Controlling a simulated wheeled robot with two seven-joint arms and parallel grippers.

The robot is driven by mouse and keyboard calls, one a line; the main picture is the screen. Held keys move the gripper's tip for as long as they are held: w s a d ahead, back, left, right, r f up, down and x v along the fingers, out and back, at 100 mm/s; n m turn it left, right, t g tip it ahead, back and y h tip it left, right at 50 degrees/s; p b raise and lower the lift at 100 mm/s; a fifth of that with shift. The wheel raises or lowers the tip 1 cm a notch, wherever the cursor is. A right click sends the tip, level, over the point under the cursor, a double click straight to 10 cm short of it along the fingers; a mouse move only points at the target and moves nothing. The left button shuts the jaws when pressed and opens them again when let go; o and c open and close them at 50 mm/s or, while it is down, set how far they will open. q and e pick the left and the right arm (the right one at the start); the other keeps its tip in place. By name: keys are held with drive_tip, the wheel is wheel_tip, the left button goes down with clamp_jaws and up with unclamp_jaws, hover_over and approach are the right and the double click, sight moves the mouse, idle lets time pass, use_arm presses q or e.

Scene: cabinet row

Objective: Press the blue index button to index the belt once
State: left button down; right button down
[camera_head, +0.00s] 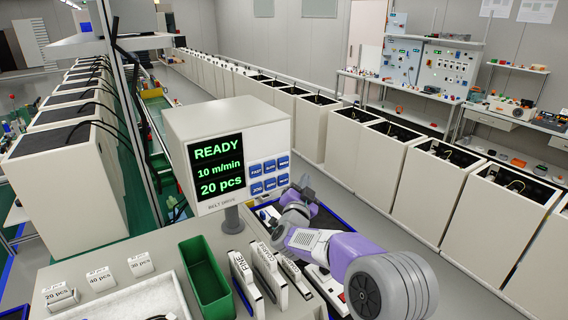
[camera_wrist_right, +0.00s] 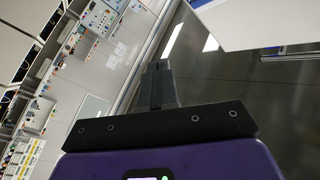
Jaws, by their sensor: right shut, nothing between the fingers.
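The belt drive box (camera_head: 228,140) is a white unit on a short post. Its dark screen (camera_head: 218,170) reads READY, 10 m/min, 20 pcs in green. Right of the screen sits a block of several blue buttons (camera_head: 270,174) in two rows. Their labels are too small to read surely, so I cannot tell which is the index button. My right gripper (camera_head: 304,183) is just right of the button block, seemingly apart from it. In the right wrist view its fingers (camera_wrist_right: 161,72) are shut together and empty. My left gripper is not in view.
Below the box are a green bin (camera_head: 206,281), several upright labelled cards (camera_head: 268,272) and small pcs tags (camera_head: 101,279) on the bench. A row of white cabinets (camera_head: 425,187) runs behind my right arm. A pale box corner (camera_wrist_right: 255,22) shows upper right in the wrist view.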

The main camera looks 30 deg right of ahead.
drive_tip(key=p, duration=0.3)
approach(289, 160)
drive_tip(key=w+d, duration=0.1)
drive_tip(key=d, duration=0.3)
drive_tip(key=shift+w+r+p, duration=0.2)
drive_tip(key=shift+w, duration=0.25)
drive_tip(key=shift+w+r+p, duration=0.2)
drive_tip(key=shift+w, duration=0.3)
drive_tip(key=shift+w, duration=0.1)
idle(0.7)
drive_tip(key=shift+w, duration=0.35)
drive_tip(key=shift+w, duration=0.4)
idle(0.6)
idle(0.4)
drive_tip(key=shift+s+b, duration=0.65)
drive_tip(key=shift+s, duration=0.2)
